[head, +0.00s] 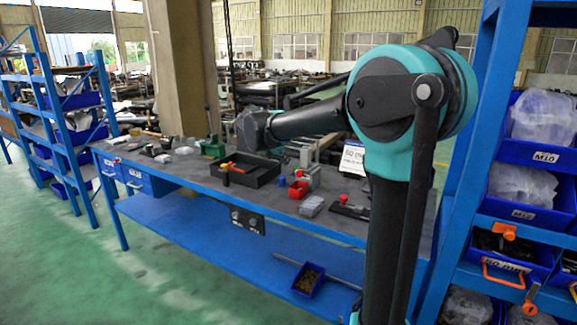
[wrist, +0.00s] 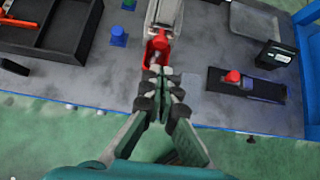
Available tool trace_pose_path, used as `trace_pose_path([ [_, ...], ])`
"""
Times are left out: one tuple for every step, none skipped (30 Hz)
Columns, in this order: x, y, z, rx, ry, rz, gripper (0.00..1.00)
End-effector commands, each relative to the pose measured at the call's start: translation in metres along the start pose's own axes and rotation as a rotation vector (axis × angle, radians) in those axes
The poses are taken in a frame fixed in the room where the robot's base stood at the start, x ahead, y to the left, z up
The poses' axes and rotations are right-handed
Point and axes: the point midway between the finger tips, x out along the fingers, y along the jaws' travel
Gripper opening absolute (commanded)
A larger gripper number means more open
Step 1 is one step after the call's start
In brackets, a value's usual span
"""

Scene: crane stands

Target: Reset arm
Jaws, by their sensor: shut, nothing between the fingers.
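My gripper (wrist: 166,78) shows in the wrist view with its dark fingers shut together and nothing between them. It is over the front edge of the workbench (wrist: 210,108), its tips appearing close to a red part (wrist: 158,48) at the end of a grey metal device; I cannot tell whether they touch. In the head view my arm reaches left over the bench (head: 185,170), but the gripper cannot be clearly made out there.
A black tray (head: 262,180) with an orange-handled tool sits on the bench. A black plate with a red knob (wrist: 232,76) lies right of my gripper. Blue shelves with bins (head: 522,210) stand at right. A blue bin (head: 308,279) rests on the lower shelf. Green floor is open in front.

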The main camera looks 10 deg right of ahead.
Motion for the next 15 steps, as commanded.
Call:
trace_pose_path([
  [-0.003, -0.001, -0.001, 0.005, 0.001, 0.000, 0.00],
  [-0.003, -0.003, -0.002, 0.016, 0.004, 0.000, 0.00],
  [-0.002, -0.007, -0.004, 0.043, 0.011, -0.001, 0.00],
  [0.000, -0.012, -0.007, 0.074, 0.018, -0.003, 0.00],
  [0.002, -0.018, -0.012, 0.115, 0.028, -0.004, 0.00],
  [0.006, -0.029, -0.019, 0.187, 0.045, -0.007, 0.00],
  [0.009, -0.039, -0.026, 0.252, 0.061, -0.011, 0.00],
  [0.013, -0.049, -0.034, 0.325, 0.078, -0.015, 0.00],
  [0.018, -0.065, -0.046, 0.437, 0.103, -0.023, 0.00],
  [0.022, -0.076, -0.057, 0.524, 0.124, -0.030, 0.00],
  [0.025, -0.088, -0.067, 0.616, 0.144, -0.040, 0.00],
  [0.029, -0.104, -0.082, 0.737, 0.171, -0.053, 0.00],
  [0.032, -0.115, -0.093, 0.829, 0.190, -0.065, 0.00],
  [0.034, -0.126, -0.104, 0.921, 0.209, -0.078, 0.00],
  [0.037, -0.141, -0.120, 1.043, 0.234, -0.097, 0.00],
])
